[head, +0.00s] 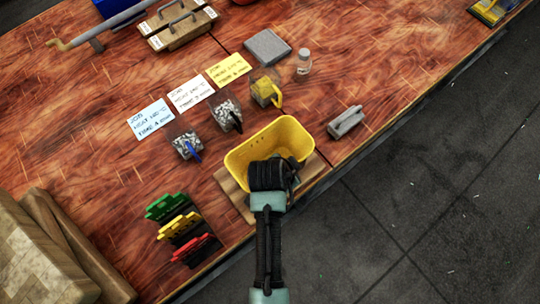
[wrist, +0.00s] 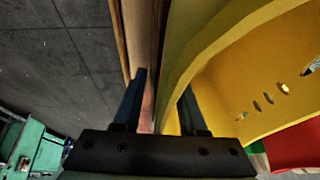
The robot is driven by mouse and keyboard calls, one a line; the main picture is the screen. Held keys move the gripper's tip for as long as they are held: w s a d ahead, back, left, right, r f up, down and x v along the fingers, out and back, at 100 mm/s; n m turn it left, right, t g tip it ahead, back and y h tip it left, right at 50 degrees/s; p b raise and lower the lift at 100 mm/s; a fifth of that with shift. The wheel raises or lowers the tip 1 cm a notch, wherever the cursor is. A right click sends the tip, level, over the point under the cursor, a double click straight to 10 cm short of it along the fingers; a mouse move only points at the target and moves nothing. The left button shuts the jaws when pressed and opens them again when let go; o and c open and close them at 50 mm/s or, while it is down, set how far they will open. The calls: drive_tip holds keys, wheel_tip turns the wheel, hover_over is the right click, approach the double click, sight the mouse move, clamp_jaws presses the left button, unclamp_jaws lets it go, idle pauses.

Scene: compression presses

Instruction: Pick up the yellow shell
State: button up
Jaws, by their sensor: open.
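The yellow shell (head: 283,137) is an open, tub-like piece with a row of small holes. It stands on a brown board (head: 233,195) at the front edge of the table. My gripper (wrist: 163,79) is at its near side, and in the head view my wrist covers that part of the rim. In the wrist view the shell's yellow wall (wrist: 225,75) runs down between my two open fingers. The left finger is outside the wall and the right one is partly hidden behind it. Contact cannot be told.
Green (head: 166,206), yellow (head: 180,224) and red (head: 196,248) slotted pieces lie to the left. Cups (head: 186,146) of granules, written notes (head: 188,94), a grey block (head: 346,122) and a small jar (head: 303,62) stand behind. Cardboard boxes (head: 40,250) fill the lower left.

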drive_tip(key=shift+f, duration=0.1)
drive_tip(key=shift+c, duration=0.2)
clamp_jaws()
idle(1.5)
